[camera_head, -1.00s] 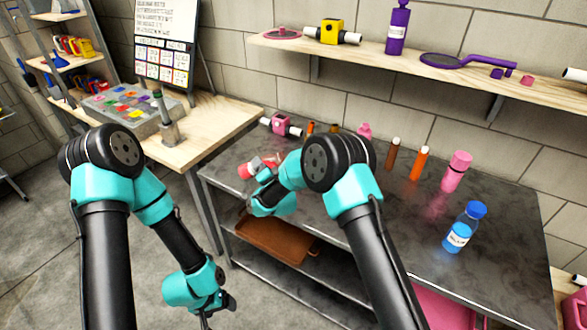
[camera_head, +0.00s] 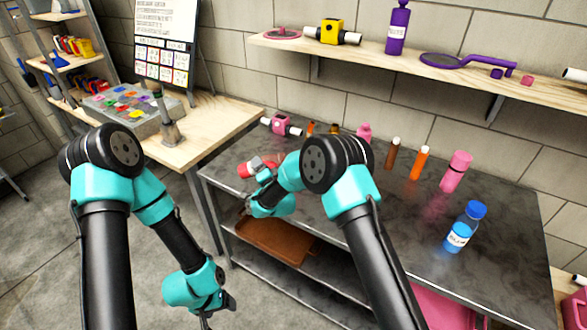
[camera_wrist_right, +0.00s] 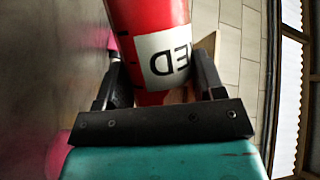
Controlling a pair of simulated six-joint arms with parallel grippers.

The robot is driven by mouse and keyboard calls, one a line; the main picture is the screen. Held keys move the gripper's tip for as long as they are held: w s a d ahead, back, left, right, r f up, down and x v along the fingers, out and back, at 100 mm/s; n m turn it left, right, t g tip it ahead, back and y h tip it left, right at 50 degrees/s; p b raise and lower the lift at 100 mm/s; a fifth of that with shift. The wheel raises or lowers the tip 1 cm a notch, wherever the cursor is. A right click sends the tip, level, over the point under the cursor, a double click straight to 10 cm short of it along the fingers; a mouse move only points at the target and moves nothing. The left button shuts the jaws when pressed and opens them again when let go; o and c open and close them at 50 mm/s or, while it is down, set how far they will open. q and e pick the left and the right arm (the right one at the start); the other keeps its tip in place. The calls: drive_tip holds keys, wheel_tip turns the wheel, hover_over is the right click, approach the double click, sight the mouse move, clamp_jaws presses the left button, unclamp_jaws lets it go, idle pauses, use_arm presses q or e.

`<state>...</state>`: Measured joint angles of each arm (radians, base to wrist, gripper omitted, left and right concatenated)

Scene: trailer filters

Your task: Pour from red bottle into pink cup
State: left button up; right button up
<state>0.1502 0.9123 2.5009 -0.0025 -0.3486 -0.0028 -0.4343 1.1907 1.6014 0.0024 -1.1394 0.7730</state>
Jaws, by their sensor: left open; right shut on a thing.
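The red bottle (camera_head: 246,169) is held by my right gripper (camera_head: 262,171) over the left end of the dark metal table. It lies tilted close to horizontal in the head view. In the right wrist view the bottle (camera_wrist_right: 150,22) sits between the two fingers, its white label upside down. A pink thing (camera_wrist_right: 113,46) shows beside the bottle there, partly hidden; I cannot tell if it is the pink cup. My left gripper (camera_head: 222,308) is open, empty and low, over the floor left of the table.
On the table (camera_head: 340,225) stand a pink bottle (camera_head: 456,171), an orange bottle (camera_head: 420,163), a brown bottle (camera_head: 392,153) and a blue bottle (camera_head: 465,228). A pink block-like thing (camera_head: 281,125) lies at the back. A wooden shelf (camera_head: 420,75) hangs above.

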drive_tip(key=shift+m, duration=0.5)
idle(1.0)
drive_tip(key=shift+d+r+m+t, duration=0.2)
drive_tip(key=shift+r+m+t, duration=0.2)
drive_tip(key=shift+r+m, duration=0.2)
drive_tip(key=shift+d+r+m+t, duration=0.15)
drive_tip(key=shift+r+m+t, duration=0.3)
drive_tip(key=shift+m, duration=0.25)
idle(3.0)
drive_tip(key=f+n, duration=0.1)
drive_tip(key=f+n+g, duration=0.1)
drive_tip(key=shift+a+n, duration=0.3)
drive_tip(key=shift+a, duration=0.1)
drive_tip(key=shift+d+n+g, duration=0.1)
drive_tip(key=shift+n+g, duration=0.25)
drive_tip(key=shift+n, duration=0.15)
drive_tip(key=shift+d+f+n+g, duration=0.2)
drive_tip(key=shift+n+g, duration=0.1)
drive_tip(key=shift+n, duration=0.2)
drive_tip(key=shift+f+n, duration=0.15)
drive_tip(key=shift+n, duration=0.15)
